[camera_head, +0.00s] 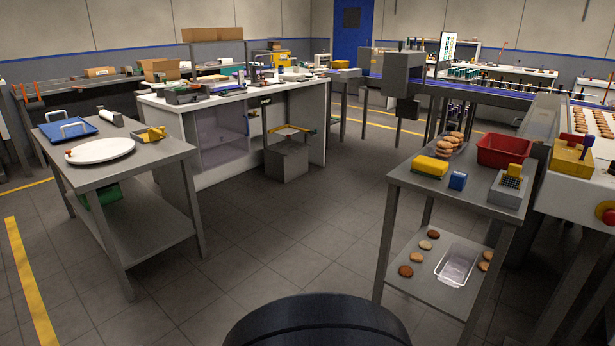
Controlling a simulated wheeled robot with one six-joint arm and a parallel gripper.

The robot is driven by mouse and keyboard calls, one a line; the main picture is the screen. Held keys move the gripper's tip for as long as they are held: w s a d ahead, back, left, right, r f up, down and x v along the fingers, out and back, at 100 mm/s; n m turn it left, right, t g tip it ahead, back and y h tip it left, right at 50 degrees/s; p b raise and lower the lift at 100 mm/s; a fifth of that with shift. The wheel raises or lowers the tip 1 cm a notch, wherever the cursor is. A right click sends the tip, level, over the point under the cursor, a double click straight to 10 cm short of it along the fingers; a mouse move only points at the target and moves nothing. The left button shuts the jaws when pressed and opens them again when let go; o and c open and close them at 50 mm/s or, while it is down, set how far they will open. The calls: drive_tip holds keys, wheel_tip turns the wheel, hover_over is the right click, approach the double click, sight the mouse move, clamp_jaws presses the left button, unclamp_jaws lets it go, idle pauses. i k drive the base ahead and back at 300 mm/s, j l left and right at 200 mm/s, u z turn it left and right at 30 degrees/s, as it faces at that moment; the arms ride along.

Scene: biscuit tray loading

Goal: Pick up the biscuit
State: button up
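Several round biscuits show in the head view, and I cannot tell which one the task means. A pile of golden biscuits (443,151) sits at the back left of the right-hand steel table (407,173). Loose brown and pale biscuits (405,271) lie on that table's lower shelf, around a clear tray (456,265). More biscuits (580,122) lie on the machine belt at the far right. A white round plate (105,150) on the left table has a small orange-brown item (69,151) at its left rim. My gripper is not in view.
The right table also holds a yellow block (429,166), a blue block (458,181), a red bin (505,150) and a grey box (507,190). A blue tray (68,130) lies on the left table. Open grey floor (270,240) separates the two tables.

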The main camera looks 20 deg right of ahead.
sight(459, 136)
drive_tip(key=i+j, duration=0.15)
drive_tip(key=i, duration=0.45)
drive_tip(key=i+j, duration=0.1)
drive_tip(key=i, duration=0.5)
drive_tip(key=z, duration=0.05)
